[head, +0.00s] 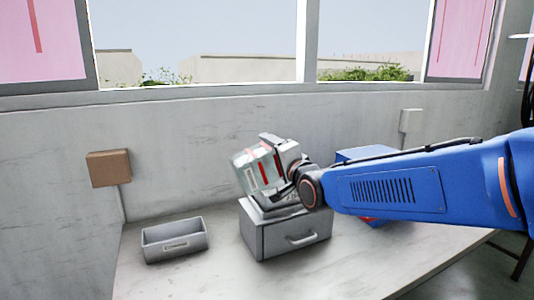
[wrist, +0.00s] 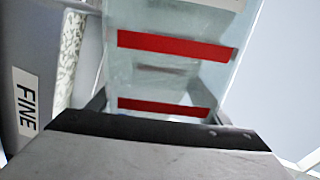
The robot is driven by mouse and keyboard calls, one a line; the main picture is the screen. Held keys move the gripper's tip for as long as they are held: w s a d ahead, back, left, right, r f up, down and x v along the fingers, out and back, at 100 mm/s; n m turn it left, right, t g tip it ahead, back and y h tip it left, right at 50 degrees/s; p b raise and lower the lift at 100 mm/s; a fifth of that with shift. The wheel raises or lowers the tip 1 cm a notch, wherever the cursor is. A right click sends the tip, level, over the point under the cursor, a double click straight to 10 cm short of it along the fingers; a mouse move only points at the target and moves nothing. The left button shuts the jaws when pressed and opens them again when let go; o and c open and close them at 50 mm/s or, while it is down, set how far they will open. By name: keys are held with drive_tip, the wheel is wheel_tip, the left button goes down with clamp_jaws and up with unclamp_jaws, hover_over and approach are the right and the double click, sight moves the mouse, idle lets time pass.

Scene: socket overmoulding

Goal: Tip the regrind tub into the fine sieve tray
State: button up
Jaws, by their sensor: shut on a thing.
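The regrind tub (head: 258,170) is a pale, see-through box with red stripes. My gripper (head: 290,172) is shut on it and holds it tilted to the left, above a grey unit on the table. In the wrist view the tub (wrist: 175,70) fills the middle, between my gripper's fingers (wrist: 160,112). A grey part with a FINE label, the fine sieve tray (wrist: 28,70), shows at the left there, with a pale speckled strip (wrist: 70,50) beside it. In the head view the tray seems to be the grey piece on top of the unit (head: 272,211), partly hidden by my gripper.
The grey unit (head: 290,241) has a front handle. An open grey bin (head: 175,246) with a label stands on the table to its left. A blue box (head: 360,154) is behind my arm. The table (head: 200,280) is clear in front. A wall with windows stands behind.

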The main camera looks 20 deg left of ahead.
sight(231, 157)
drive_tip(key=shift+s+a+f+n, duration=0.2)
drive_tip(key=shift+s+a+n, duration=0.3)
drive_tip(key=shift+n, duration=0.3)
drive_tip(key=shift+s+a+f+n, duration=0.15)
drive_tip(key=shift+s+a+n, duration=0.3)
drive_tip(key=shift+n, duration=0.35)
drive_tip(key=shift+s, duration=0.1)
drive_tip(key=shift+s+a+f+n, duration=0.25)
drive_tip(key=shift+s+a+n, duration=0.35)
drive_tip(key=shift+n, duration=0.2)
drive_tip(key=shift+s+a+f+n, duration=0.2)
drive_tip(key=shift+s+a+n, duration=0.25)
drive_tip(key=shift+s+n, duration=0.3)
drive_tip(key=shift+w, duration=0.1)
drive_tip(key=s+a+n, duration=0.1)
drive_tip(key=n, duration=0.1)
drive_tip(key=s+n, duration=0.1)
drive_tip(key=shift+s+a+r+n, duration=0.1)
drive_tip(key=shift+a+r+n, duration=0.2)
drive_tip(key=shift+a+n, duration=0.1)
drive_tip(key=s+a+n, duration=0.1)
drive_tip(key=n, duration=0.1)
drive_tip(key=s+a+n, duration=0.1)
drive_tip(key=n, duration=0.1)
drive_tip(key=shift+s+r, duration=0.2)
drive_tip(key=shift+r, duration=0.1)
drive_tip(key=shift+n, duration=0.25)
